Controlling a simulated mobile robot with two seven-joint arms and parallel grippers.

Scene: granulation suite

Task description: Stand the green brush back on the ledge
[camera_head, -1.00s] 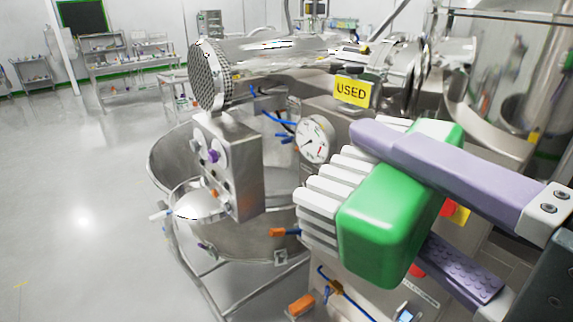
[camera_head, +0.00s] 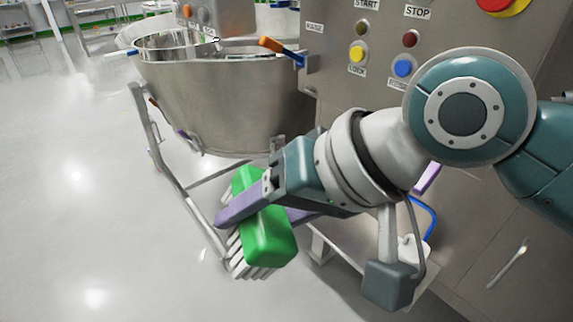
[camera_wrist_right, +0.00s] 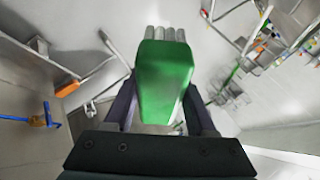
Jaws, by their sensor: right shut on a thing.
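The green brush (camera_head: 268,238) has a green block and white bristle tufts. My right gripper (camera_head: 258,212) is shut on its block, with one purple finger on the near side and the other partly hidden behind. The bristles point down and to the left, and the brush is tilted, held low in front of the steel bowl's frame. In the right wrist view the brush (camera_wrist_right: 165,80) sits between the two fingers, with its bristles at the far end. A pale, low ledge (camera_head: 345,243) runs along the machine's foot, partly hidden by my right arm. My left gripper is out of view.
A large steel bowl (camera_head: 215,110) on a tubular frame (camera_head: 165,165) stands behind the brush. The machine's panel (camera_head: 350,30) with buttons rises at the right. A blue hose (camera_head: 430,215) hangs near the ledge. Open floor lies at the left.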

